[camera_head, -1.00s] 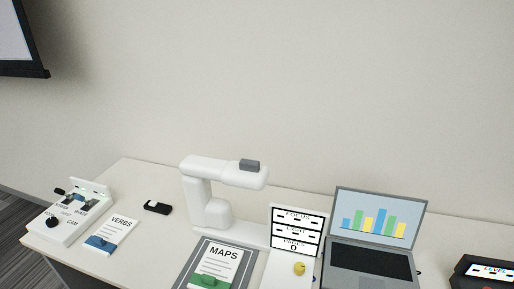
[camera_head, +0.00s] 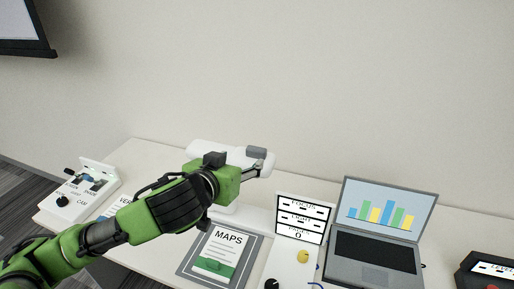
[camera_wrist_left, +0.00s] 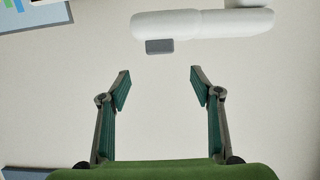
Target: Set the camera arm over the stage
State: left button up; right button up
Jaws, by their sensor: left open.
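The white camera arm (camera_head: 228,148) stands at the back of the table, with a grey block (camera_head: 257,152) on its head end. My left gripper (camera_head: 267,161) is in front of that head end in the head view, and covers much of the arm's post. In the left wrist view the gripper (camera_wrist_left: 157,78) is open and empty, its fingers wide apart. The white arm (camera_wrist_left: 215,24) and its grey block (camera_wrist_left: 160,46) show beyond the fingertips, apart from them. The grey stage mat (camera_head: 257,258) lies in front, with a MAPS sheet (camera_head: 218,252) on it. My right gripper is not in view.
A white panel (camera_head: 300,218) with labels and a yellow knob (camera_head: 303,256) stands right of the mat. An open laptop (camera_head: 372,262) is further right, and a dark LEVEL box (camera_head: 480,280) at the right edge. A white CAM control box (camera_head: 78,207) is at the left.

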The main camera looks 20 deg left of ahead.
aim_at(255, 150)
pick_arm(q)
jog(key=p+x, duration=0.2)
jog(key=x, duration=1)
jog(key=shift+w+p, duration=0.4)
jog(key=shift+w+f, duration=0.2)
jog(key=shift+w, duration=0.25)
jog(key=shift+c, duration=0.3)
